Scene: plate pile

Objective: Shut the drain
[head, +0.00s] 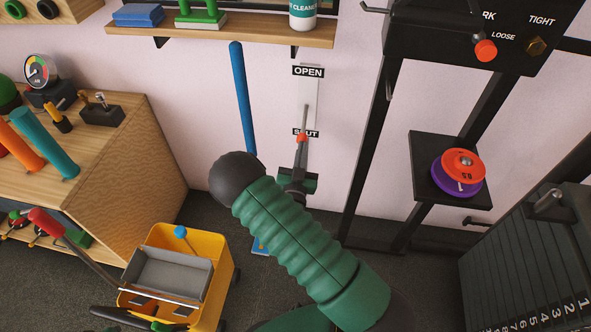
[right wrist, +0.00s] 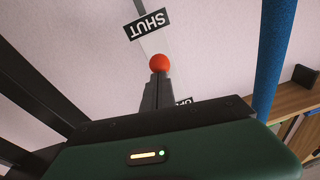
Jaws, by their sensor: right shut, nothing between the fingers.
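The drain's upright wall plate (head: 314,88) has an OPEN label at its top and a SHUT label (head: 306,133) at its lower end. Its lever (head: 304,118) hangs down, with the red knob (head: 301,139) at the SHUT label in the head view. My right gripper (head: 300,150) is shut and empty, fingertips at the knob. In the right wrist view the picture is upside down: the knob (right wrist: 159,63) shows just past the fingertips (right wrist: 158,80), near the SHUT label (right wrist: 149,24); contact cannot be told. What looks like my left gripper (head: 110,313) is partly cut off at the bottom edge.
A blue pole (head: 243,95) stands left of the plate; a black rack frame (head: 372,150) stands right of it. A yellow bucket (head: 205,245) with a red-gripped handle (head: 46,223) is at lower left. A shelf (head: 235,32) hangs above. My green right arm covers the middle.

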